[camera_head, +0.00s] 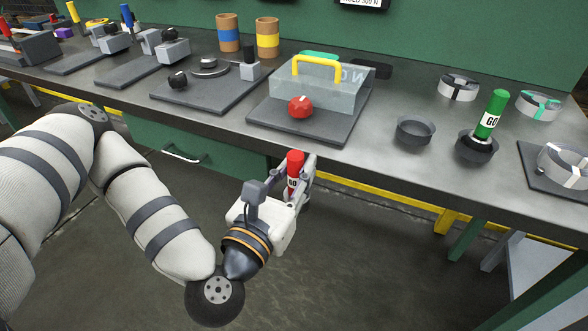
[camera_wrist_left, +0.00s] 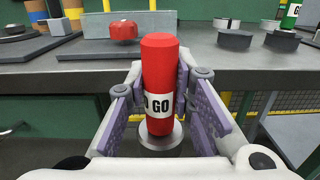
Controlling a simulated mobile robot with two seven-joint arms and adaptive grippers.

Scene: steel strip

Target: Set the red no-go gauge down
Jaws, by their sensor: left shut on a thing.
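The red no-go gauge (camera_head: 294,172) is held upright in my left gripper (camera_head: 303,180), in front of the bench edge and clear of the bench top. In the left wrist view the gauge (camera_wrist_left: 160,75) stands between the two fingers, its white label reading "O GO" in the visible part. A grey metal end shows below the label. The green go gauge (camera_head: 493,112) stands tilted in a dark round cup (camera_head: 477,149) on the right of the bench. An empty dark cup (camera_head: 415,131) sits to its left. My right gripper is not in view.
The steel bench top (camera_head: 375,150) has bare room around the empty cup. A clear box with a yellow handle (camera_head: 318,65) and a red knob (camera_head: 300,107) stands on a dark plate left of the cups. Clamp rings (camera_head: 458,86) lie behind and right.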

